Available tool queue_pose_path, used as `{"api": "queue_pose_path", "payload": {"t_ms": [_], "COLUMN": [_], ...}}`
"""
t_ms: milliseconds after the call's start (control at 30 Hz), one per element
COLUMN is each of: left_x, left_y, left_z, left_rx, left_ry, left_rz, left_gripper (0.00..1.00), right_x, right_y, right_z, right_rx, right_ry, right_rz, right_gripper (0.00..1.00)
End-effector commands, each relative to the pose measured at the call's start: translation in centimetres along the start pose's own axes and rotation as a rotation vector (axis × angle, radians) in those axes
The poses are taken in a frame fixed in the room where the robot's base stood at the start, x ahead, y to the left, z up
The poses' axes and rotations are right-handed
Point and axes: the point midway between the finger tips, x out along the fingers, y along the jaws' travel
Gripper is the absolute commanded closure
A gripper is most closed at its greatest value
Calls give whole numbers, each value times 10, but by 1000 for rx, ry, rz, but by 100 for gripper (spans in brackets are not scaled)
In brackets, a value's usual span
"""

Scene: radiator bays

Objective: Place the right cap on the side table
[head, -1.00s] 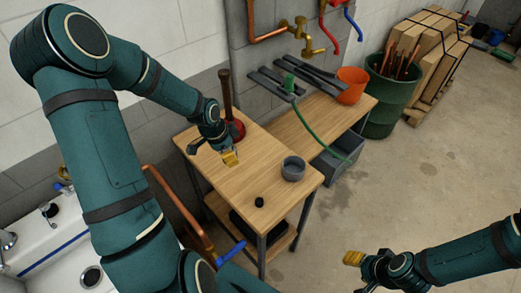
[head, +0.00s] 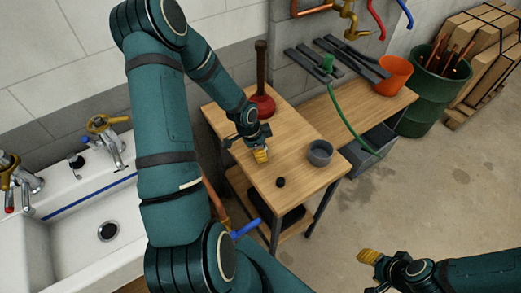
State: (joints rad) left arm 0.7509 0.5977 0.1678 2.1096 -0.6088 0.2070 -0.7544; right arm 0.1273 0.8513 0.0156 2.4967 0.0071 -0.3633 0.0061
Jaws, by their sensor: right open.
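A small black cap (head: 280,182) lies on the near part of the wooden side table (head: 290,195). I cannot tell whether it is the right cap. My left gripper (head: 261,156), with yellow fingertips, is over the table, just behind and left of the black cap and apart from it. Whether its fingers are open or shut is too small to tell. My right gripper (head: 368,257) is open and empty over the concrete floor, to the right of the table and away from it.
A grey cup (head: 320,153) and a red plunger (head: 262,104) stand on the table. An orange bucket (head: 394,75) and dark bars sit on the bench behind. A white sink (head: 85,215) with taps is at left. A green barrel (head: 432,100) stands back right. Floor at right is clear.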

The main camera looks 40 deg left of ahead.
Motion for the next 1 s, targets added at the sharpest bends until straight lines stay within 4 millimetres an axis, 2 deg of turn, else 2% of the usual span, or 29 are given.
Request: {"api": "queue_pose_path", "payload": {"t_ms": [333, 367, 400, 433, 800, 867, 1000], "left_x": [3, 3, 2, 2, -1, -6, -29], "left_y": [0, 0, 0, 0, 0, -1, -1], "left_z": [0, 0, 0, 0, 0, -1, 0], "left_rx": [1, 1, 1, 1, 0, -1, -2], "left_ry": [1, 1, 1, 1, 1, 1, 1], "left_rz": [-1, -1, -1, -1, -2, -3, -5], "left_gripper": [89, 42, 28, 21, 21, 21, 21], "right_x": [2, 2, 2, 2, -1, -2, -8], "right_y": [1, 1, 1, 1, 0, -1, -3], "right_z": [1, 1, 1, 1, 0, -1, -3], "right_rx": [0, 0, 0, 0, 0, 0, 2], "right_ry": [-2, -2, -2, -2, -1, 1, 6], "right_rz": [0, 0, 0, 0, 0, 0, 1], "right_gripper": [50, 50, 50, 50, 50, 50, 50]}}
